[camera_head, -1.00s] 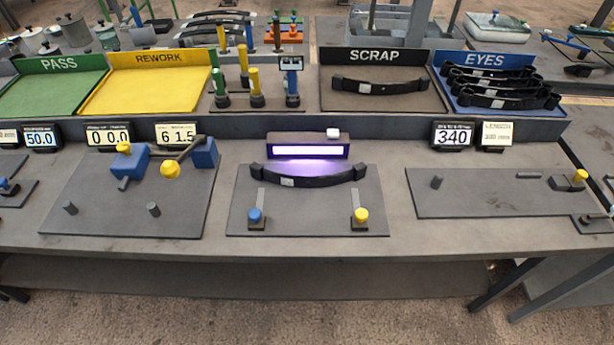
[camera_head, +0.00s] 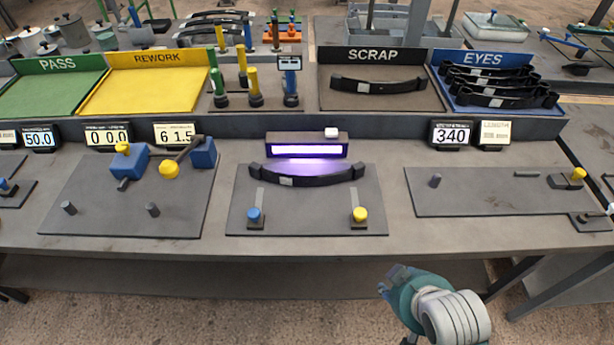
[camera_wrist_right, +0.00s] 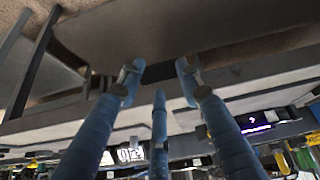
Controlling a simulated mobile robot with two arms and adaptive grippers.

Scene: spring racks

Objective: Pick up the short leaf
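A dark curved leaf with a pale tag (camera_head: 310,180) lies across the grey plate below the lit purple lamp, at the middle of the bench. Another dark leaf (camera_head: 380,86) lies in the SCRAP tray, and several leaves with eyes (camera_head: 500,88) are stacked in the EYES tray. I cannot tell for sure which is the short leaf. My right arm shows at the bottom right of the head view, in front of the bench. In the right wrist view my right gripper (camera_wrist_right: 158,80) has its blue fingers spread, with nothing between them. My left gripper is not in view.
The middle plate (camera_head: 305,215) carries a blue knob (camera_head: 254,215) and a yellow knob (camera_head: 359,214). A lamp bar (camera_head: 307,149) stands behind it. The right plate (camera_head: 490,202) has pegs and is mostly bare. A green PASS tray (camera_head: 45,95) and a yellow REWORK tray (camera_head: 150,90) stand at the back left.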

